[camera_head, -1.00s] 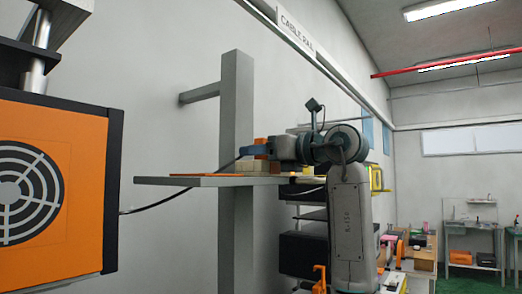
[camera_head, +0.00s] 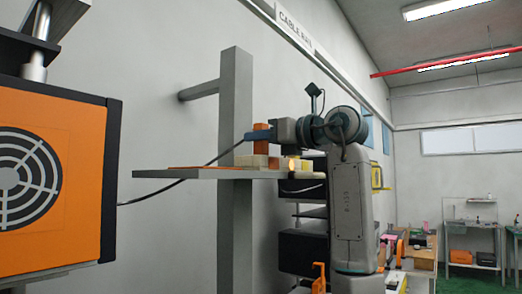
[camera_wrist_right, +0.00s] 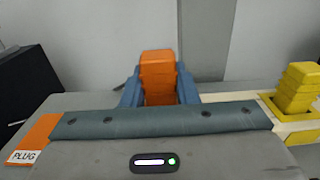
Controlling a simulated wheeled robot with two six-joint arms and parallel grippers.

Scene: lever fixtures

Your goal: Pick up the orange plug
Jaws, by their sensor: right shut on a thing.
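The orange plug (camera_wrist_right: 159,72) is a stepped block held between the two blue fingers of my right gripper (camera_wrist_right: 160,92) in the right wrist view. In the head view my right gripper (camera_head: 262,135) is shut on the plug (camera_head: 267,147), which shows above and below the fingers. The plug is above the grey shelf (camera_head: 205,175), over the cream blocks (camera_head: 257,160). A black cable (camera_head: 190,176) curves from the gripper toward the orange box. My left gripper is not in view.
A large orange box with a round fan grille (camera_head: 30,180) fills the left. A grey post (camera_head: 236,105) stands at the shelf. An orange mat labelled PLUG (camera_wrist_right: 32,138) lies at the left in the wrist view.

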